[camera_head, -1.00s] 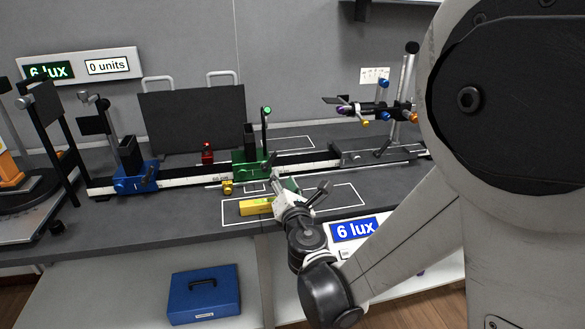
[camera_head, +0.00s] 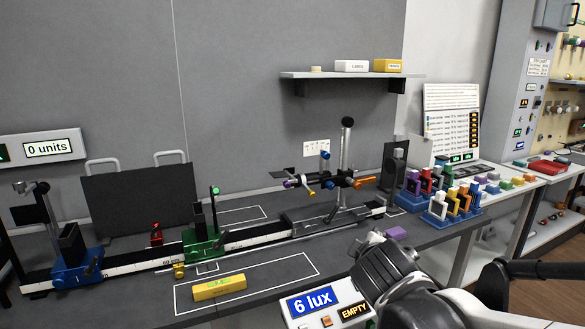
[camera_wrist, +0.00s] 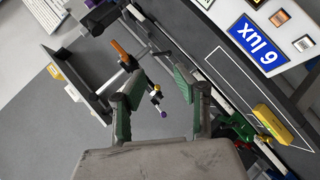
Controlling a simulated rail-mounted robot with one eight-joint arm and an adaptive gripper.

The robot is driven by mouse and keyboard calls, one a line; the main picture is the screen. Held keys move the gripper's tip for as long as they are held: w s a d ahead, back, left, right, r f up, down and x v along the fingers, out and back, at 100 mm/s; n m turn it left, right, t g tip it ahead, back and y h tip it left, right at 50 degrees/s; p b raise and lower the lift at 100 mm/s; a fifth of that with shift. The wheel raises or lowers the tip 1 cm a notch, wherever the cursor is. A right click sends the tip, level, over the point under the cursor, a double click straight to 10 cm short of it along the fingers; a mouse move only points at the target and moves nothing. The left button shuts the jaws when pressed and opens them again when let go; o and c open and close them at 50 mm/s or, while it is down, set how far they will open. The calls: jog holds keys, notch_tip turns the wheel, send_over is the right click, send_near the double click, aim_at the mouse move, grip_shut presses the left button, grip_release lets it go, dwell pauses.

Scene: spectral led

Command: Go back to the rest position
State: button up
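My gripper (camera_wrist: 157,78) is open in the wrist view. Its two green-padded fingers stand apart with nothing between them. In the head view my arm reaches in from the lower right, and its end is over the front of the bench beside the blue "6 lux" display (camera_head: 313,301). The fingers cannot be made out clearly there. The yellow block (camera_head: 219,287) lies on the bench inside a white outlined area, apart from my gripper. It also shows at the right of the wrist view (camera_wrist: 271,124).
An optical rail (camera_head: 262,240) runs along the bench with a blue carrier (camera_head: 77,275) and a green carrier (camera_head: 203,241). A post with coloured knobs (camera_head: 345,170) stands near its right end. Coloured holders (camera_head: 455,203) stand farther right. A shelf (camera_head: 345,76) hangs above.

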jog(key=s+d+m+g+y+p, duration=0.1)
jog(key=s+d+m+g, duration=0.1)
jog(key=s+m, duration=0.3)
jog(key=s+d+f+m+g+y+p, duration=0.1)
jog(key=s+m, duration=0.5)
jog(key=s, duration=0.7)
jog(key=shift+s+d+f+g+p, duration=0.25)
jog(key=shift+s+d+g+p, duration=0.25)
jog(key=shift+g, duration=0.6)
jog(key=shift+w, duration=0.15)
